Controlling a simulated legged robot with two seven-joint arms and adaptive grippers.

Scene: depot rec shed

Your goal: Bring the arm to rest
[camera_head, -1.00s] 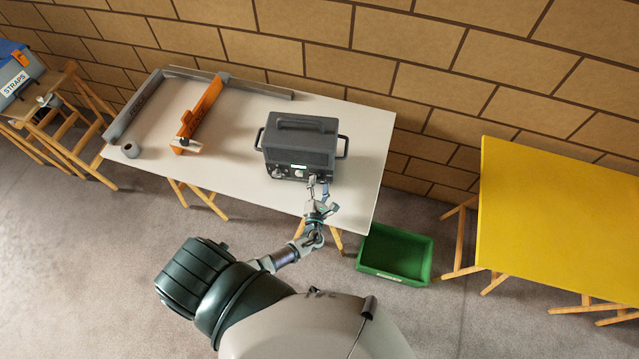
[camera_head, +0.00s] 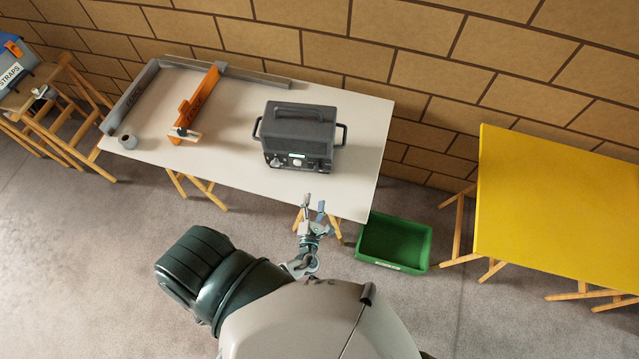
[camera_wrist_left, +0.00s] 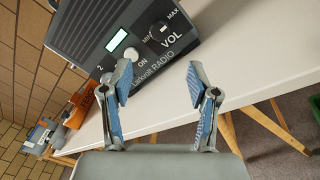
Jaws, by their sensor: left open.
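My left gripper (camera_head: 313,206) is open and empty at the front edge of the white table (camera_head: 225,160), in front of the dark grey radio (camera_head: 300,132). In the left wrist view, its two fingers (camera_wrist_left: 158,82) stand apart with nothing between them. The radio (camera_wrist_left: 90,25) shows beyond them, with a lit green display, a white ON button and a dark VOL knob. The fingers look clear of the radio. My right gripper is in neither view.
A green crate (camera_head: 428,250) stands on the floor right of the white table. A yellow table (camera_head: 560,210) is at the right. An orange bar (camera_head: 200,100), a grey rail (camera_head: 132,100) and a tape roll (camera_head: 128,142) lie on the white table. Floor at the front left is clear.

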